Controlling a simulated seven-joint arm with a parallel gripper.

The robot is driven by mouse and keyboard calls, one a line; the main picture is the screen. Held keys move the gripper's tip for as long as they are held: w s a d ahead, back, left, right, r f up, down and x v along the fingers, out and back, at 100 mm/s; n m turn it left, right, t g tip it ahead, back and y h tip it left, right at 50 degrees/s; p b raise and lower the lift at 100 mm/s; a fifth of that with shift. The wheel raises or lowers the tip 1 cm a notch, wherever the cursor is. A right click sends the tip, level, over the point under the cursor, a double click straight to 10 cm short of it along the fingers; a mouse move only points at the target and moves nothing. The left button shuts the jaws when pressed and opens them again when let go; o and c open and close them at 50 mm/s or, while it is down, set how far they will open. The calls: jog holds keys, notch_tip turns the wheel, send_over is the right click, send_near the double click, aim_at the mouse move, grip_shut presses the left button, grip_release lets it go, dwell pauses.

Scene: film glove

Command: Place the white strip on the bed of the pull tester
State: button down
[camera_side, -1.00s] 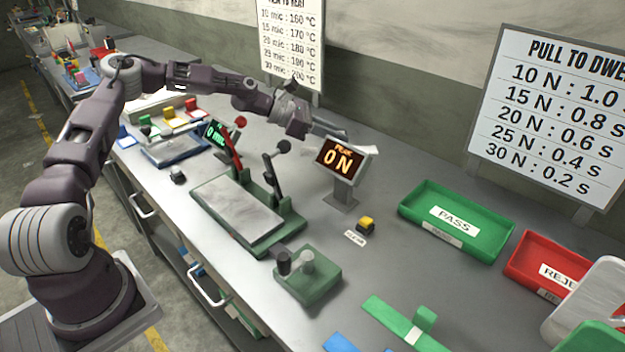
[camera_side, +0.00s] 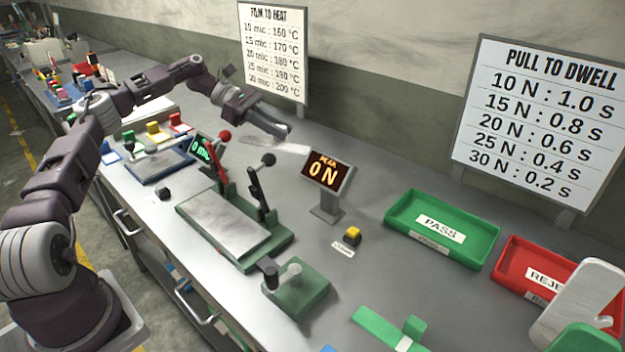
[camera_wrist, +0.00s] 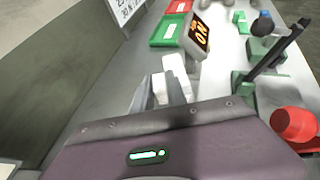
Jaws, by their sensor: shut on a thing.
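My gripper (camera_side: 280,131) is shut on the white strip (camera_side: 282,146). It holds the strip above the back of the bench, behind and left of the PEAK readout (camera_side: 327,172), which reads 0 N. In the wrist view the strip (camera_wrist: 175,66) reaches forward from between my fingers (camera_wrist: 160,92), towards the readout (camera_wrist: 197,35). A long pale metal bed (camera_side: 222,222) on a green base lies nearer the front, with a red lever and a black lever behind it. A small green base (camera_side: 297,291) with two posts stands to its right. I cannot tell which bed belongs to the pull tester.
A yellow button (camera_side: 352,234) sits right of the readout. The green PASS tray (camera_side: 474,252) and red REJECT tray (camera_side: 510,262) stand further right. The bench between button and PASS tray is clear.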

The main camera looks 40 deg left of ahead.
jog(key=w+d, duration=0.3)
jog(key=d, duration=0.5)
send_over(316, 187)
notch_tip(316, 187, down, 8)
jog(key=shift+r, duration=0.1)
notch_tip(316, 187, down, 4)
jog(key=shift+f, duration=0.15)
jog(key=c, duration=1.3)
grip_release()
jog(key=shift+c, duration=0.2)
